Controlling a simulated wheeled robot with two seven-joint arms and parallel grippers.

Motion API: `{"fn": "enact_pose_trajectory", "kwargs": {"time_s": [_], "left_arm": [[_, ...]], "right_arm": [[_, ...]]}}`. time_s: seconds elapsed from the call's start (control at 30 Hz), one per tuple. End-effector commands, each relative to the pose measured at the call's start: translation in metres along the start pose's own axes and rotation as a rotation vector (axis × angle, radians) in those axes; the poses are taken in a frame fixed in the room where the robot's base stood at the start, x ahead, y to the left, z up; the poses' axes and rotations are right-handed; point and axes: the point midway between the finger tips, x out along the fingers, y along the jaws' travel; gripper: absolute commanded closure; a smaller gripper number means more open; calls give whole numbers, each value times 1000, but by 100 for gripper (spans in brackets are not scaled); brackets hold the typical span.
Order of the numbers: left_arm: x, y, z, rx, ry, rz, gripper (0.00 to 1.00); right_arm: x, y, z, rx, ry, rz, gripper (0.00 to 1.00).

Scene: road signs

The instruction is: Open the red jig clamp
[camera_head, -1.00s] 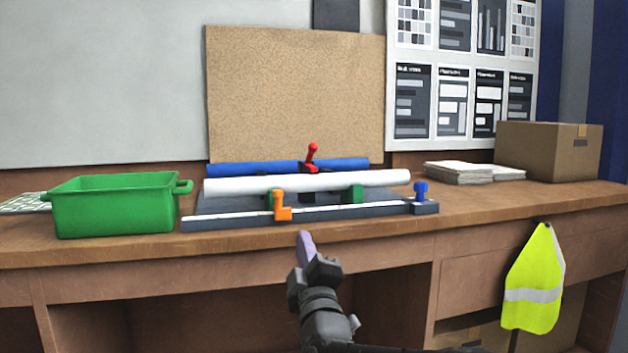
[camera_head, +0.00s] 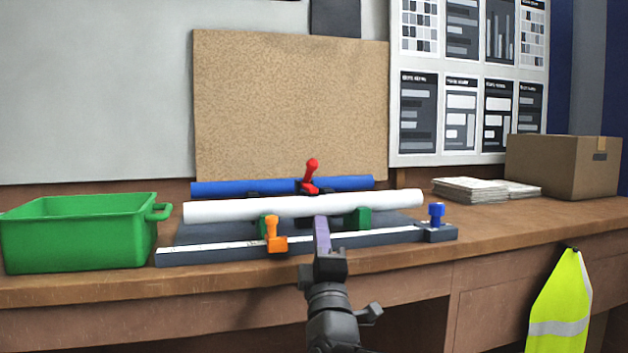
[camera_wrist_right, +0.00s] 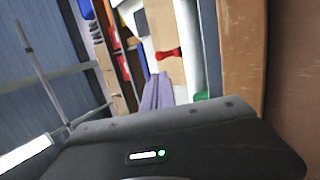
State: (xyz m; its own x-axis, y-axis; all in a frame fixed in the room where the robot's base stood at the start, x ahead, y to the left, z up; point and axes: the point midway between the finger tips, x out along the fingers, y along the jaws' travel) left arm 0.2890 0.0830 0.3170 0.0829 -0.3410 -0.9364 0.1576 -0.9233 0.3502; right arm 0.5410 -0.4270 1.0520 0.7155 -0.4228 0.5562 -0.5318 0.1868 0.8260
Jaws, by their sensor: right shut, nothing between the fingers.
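The red jig clamp (camera_head: 311,177) stands at the back of the grey jig (camera_head: 200,233), its handle upright and tilted slightly right, by the blue tube (camera_head: 245,187). It also shows in the right wrist view (camera_wrist_right: 168,54), turned sideways. A white tube (camera_head: 230,211) lies in front of it on green supports. My right gripper (camera_head: 322,232) is shut and empty. In the head view it overlaps the jig's front edge, below and in front of the red clamp and apart from it. Its purple fingers show in the wrist view (camera_wrist_right: 156,92). My left gripper is not in view.
An orange clamp (camera_head: 274,235) is just left of my right gripper, and a blue clamp (camera_head: 436,215) is at the jig's right end. A green bin (camera_head: 80,235) stands left. Papers (camera_head: 470,190) and a cardboard box (camera_head: 565,167) are at right.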

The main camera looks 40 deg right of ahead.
Motion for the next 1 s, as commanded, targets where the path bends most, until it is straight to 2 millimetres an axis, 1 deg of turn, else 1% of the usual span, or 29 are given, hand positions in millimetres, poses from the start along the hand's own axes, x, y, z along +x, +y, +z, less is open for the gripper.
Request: {"fn": "enact_pose_trajectory", "kwargs": {"time_s": [0.17,0.27,0.37,0.47,0.7,0.8,0.9,1.0], "left_arm": [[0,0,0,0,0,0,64],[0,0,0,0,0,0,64],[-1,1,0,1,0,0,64],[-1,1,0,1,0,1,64],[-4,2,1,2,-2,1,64],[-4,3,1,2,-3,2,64],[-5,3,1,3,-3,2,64],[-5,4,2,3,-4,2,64]], "right_arm": [[5,0,0,1,0,0,100],[13,0,0,1,-1,1,100],[26,0,0,1,0,0,100],[43,-1,0,1,0,0,100],[93,0,0,0,-1,1,100],[111,-1,0,0,-1,-1,100],[125,-1,0,1,0,-1,100],[134,-1,0,1,0,-1,100]]}}
